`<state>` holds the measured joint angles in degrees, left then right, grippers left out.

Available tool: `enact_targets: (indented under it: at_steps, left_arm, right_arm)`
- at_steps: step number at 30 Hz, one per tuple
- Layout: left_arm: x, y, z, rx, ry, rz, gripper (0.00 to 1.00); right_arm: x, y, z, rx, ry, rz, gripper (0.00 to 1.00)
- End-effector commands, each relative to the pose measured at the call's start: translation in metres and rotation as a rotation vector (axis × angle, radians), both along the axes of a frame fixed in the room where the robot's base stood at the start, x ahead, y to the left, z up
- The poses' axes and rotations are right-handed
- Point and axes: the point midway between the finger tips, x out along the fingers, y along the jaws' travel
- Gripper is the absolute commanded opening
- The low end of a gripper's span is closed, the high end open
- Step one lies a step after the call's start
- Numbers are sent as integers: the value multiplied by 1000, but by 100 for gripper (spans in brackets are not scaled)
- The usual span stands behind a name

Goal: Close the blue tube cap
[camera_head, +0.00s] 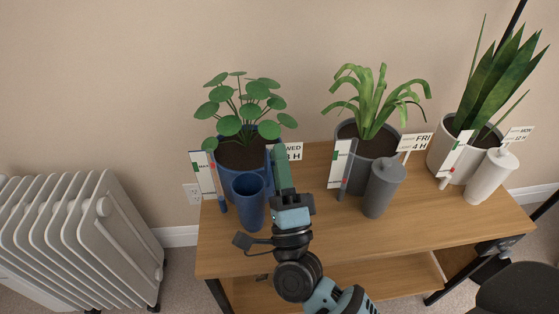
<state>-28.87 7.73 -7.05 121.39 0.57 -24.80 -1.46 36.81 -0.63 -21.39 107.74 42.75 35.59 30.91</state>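The blue tube (248,205) stands upright on the wooden table in front of the blue pot (235,154). Its top is open and I see into its hollow inside. I cannot make out a separate blue cap; the area behind my gripper is hidden. My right gripper (280,160) reaches up from the bottom, just right of the tube, with its greenish fingers pointing toward the pot. The fingers overlap in this view, so I cannot tell if they are open or hold anything. My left gripper is not in view.
A grey capped tube (383,190) and grey pot (352,130) stand right of my arm. A white capped tube (492,178) and white pot (439,152) are further right. The wooden table (420,232) has bare room in front. A white radiator (85,235) stands left.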

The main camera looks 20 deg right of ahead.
Motion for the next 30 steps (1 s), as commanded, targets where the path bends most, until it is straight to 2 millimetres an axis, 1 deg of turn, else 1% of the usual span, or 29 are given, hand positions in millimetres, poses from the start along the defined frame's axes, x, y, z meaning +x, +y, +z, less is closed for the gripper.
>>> enact_targets:
  at_steps: [1,6,8,14,20,26,30]
  left_arm:
    - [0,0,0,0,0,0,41]
    - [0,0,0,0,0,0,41]
    - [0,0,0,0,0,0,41]
    - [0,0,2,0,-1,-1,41]
    - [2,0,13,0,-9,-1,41]
    - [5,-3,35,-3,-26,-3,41]
    - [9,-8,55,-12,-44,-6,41]
  right_arm:
    - [0,0,0,0,0,0,30]
    - [0,0,0,0,0,0,7]
    - [0,0,0,0,0,0,0]
    - [0,0,1,-9,3,0,0]
    - [0,3,4,-69,18,-1,0]
    - [2,8,9,-197,55,0,0]
    - [4,14,11,-320,89,0,0]
